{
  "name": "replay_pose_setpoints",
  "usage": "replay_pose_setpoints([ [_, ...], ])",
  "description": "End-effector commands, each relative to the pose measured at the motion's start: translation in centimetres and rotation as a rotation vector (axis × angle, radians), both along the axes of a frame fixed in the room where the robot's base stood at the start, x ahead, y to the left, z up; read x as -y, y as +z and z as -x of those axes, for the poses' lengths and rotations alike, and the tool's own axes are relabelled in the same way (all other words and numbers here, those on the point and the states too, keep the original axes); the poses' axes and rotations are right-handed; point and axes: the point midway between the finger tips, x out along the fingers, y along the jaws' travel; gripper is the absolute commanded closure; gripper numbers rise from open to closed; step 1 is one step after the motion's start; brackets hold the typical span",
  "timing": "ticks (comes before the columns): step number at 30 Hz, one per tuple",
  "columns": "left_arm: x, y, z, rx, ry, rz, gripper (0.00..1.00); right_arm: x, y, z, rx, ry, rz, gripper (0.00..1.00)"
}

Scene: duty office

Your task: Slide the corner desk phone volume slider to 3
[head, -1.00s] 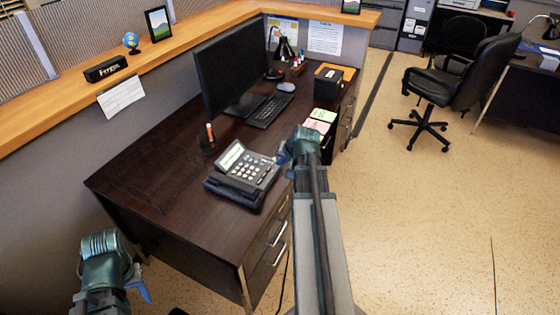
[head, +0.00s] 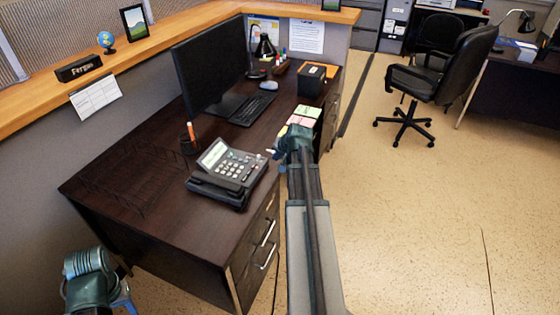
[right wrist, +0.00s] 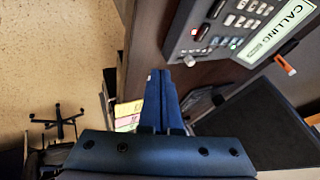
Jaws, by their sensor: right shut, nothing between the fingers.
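The desk phone (head: 228,172) is dark grey with a lit screen and a keypad, near the front edge of the brown desk. In the right wrist view the phone (right wrist: 228,28) shows at top right, its screen reading "CALLING". A small pale knob (right wrist: 189,61) sits at the phone's near edge; I cannot tell for sure that it is the volume slider, nor read any scale. My right gripper (head: 274,153) is shut and empty, just right of the phone; its blue fingertips (right wrist: 160,72) appear slightly apart from the phone's edge. My left gripper (head: 124,300) is low at the left, off the desk, mostly cut off.
A pen cup (head: 190,141) stands behind the phone, with the monitor (head: 208,65) and keyboard (head: 247,108) farther back. Sticky notes (head: 302,120) and a black box (head: 316,82) lie beyond my right gripper.

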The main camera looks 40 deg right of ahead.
Motion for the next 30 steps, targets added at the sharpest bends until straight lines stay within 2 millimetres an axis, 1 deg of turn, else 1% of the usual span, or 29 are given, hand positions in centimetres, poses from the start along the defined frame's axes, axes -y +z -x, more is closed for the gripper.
replay_pose_setpoints([
  [1,0.0,-1.4,0.0,0.000,0.000,0.000,0.50,0.3,-1.4,-0.7,0.001,0.001,0.000,1.00],
  [5,0.0,-2.9,0.0,0.000,-0.001,0.000,0.50,0.6,-2.9,-1.8,0.001,0.001,0.000,1.00],
  [6,0.0,-2.2,0.0,0.000,-0.001,0.000,0.50,0.2,-2.1,-2.6,0.001,0.004,0.000,1.00],
  [9,0.0,-2.0,0.0,0.000,0.000,0.000,0.50,-0.4,-2.0,-3.7,0.000,0.003,0.001,1.00],
  [13,0.0,-2.0,0.0,0.000,0.000,0.000,0.50,-0.9,-2.0,-4.7,0.001,0.002,0.001,1.00],
  [18,0.0,-2.0,0.0,0.000,0.000,0.000,0.50,-1.1,-2.0,-5.2,0.000,0.000,0.000,1.00],
  [27,0.0,-2.0,0.0,0.000,0.000,0.000,0.50,-1.1,-2.0,-5.2,0.000,0.000,0.000,1.00],
  [30,0.0,-2.0,0.0,0.000,0.000,0.000,0.50,-1.3,-2.0,-5.8,0.001,0.001,0.000,1.00],
])
